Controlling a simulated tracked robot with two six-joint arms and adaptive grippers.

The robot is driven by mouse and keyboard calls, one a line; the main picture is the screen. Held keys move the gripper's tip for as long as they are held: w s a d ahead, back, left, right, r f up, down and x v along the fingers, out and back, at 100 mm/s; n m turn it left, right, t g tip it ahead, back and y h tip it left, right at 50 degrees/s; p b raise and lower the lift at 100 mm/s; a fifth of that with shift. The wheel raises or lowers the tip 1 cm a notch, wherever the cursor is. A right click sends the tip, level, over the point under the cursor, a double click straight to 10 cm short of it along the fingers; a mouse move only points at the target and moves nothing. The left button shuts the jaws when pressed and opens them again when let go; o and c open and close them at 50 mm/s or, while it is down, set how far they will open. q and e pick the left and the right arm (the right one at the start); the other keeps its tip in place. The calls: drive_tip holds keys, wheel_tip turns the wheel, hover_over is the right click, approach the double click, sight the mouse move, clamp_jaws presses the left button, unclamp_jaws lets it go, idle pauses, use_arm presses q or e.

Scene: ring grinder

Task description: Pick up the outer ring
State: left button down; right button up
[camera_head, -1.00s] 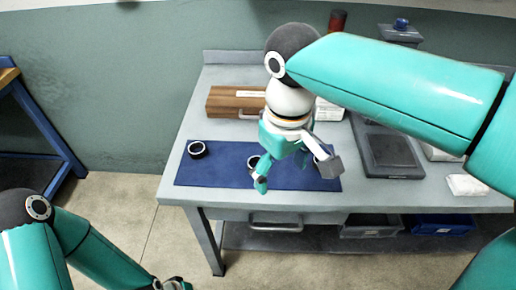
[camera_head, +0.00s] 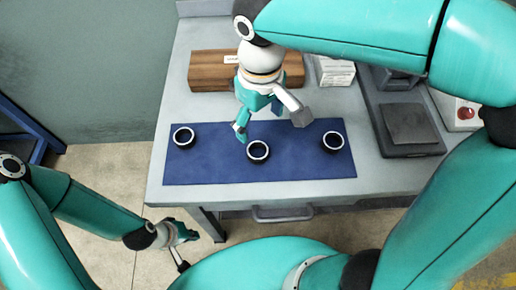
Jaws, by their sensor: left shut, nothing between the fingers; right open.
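Three black rings with pale rims lie on a blue mat (camera_head: 210,172): a left ring (camera_head: 183,137), a middle ring (camera_head: 258,151) and a right ring (camera_head: 333,142). I cannot tell which one is the outer ring. My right gripper (camera_head: 270,132) is open above the mat, its fingers spread, just behind the middle ring. It holds nothing and appears apart from the rings. My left gripper (camera_head: 187,250) is shut and empty, low in front of the table, away from the rings.
A grey table (camera_head: 185,60) carries the mat. A wooden box (camera_head: 215,72) stands behind the mat, with a white carton (camera_head: 334,70) beside it. A grey scale-like device (camera_head: 409,125) stands at the right. A drawer handle (camera_head: 282,214) juts from the table front.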

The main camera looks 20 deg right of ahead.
hover_over(257, 154)
drive_tip(key=f, duration=0.5)
drive_tip(key=shift+d, duration=0.3)
drive_tip(key=shift+a+f, duration=0.15)
drive_tip(key=shift+f, duration=1.2)
drive_tip(key=shift+a+f, duration=0.15)
drive_tip(key=shift+f, duration=1.15)
drive_tip(key=c, duration=1.3)
